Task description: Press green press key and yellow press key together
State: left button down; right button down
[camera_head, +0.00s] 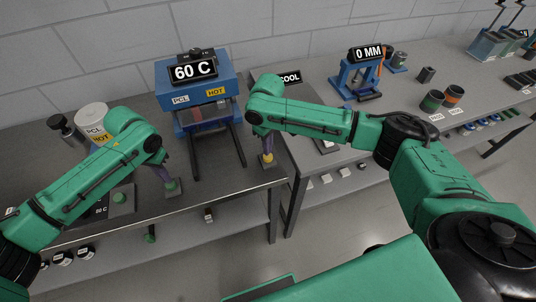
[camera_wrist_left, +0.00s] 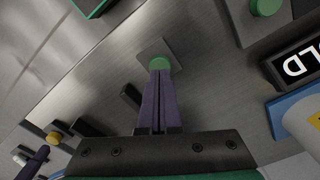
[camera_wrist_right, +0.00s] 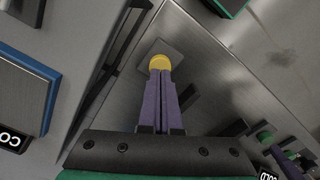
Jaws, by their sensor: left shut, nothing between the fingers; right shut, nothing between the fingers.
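The green press key (camera_head: 172,185) is a round green button on a small square grey plate near the table's front edge; it also shows in the left wrist view (camera_wrist_left: 159,63). My left gripper (camera_head: 170,179) is shut and empty, with its tips at the green key. The yellow press key (camera_head: 268,158) is a round yellow button on a similar plate to the right; it also shows in the right wrist view (camera_wrist_right: 160,62). My right gripper (camera_head: 267,150) is shut and empty, with its tips at the yellow key. Whether either key is pressed down I cannot tell.
A blue machine (camera_head: 196,88) with a "60 C" display stands behind and between the keys. A white "PCL HOT" drum (camera_head: 91,116) is at the left. Another green button (camera_head: 119,197) sits left of the green key. A blue "0 MM" device (camera_head: 357,75) stands on the right table.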

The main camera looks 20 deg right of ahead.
pick_arm(q)
jog(key=shift+f, duration=0.15)
pick_arm(e)
jog(key=shift+f, duration=0.15)
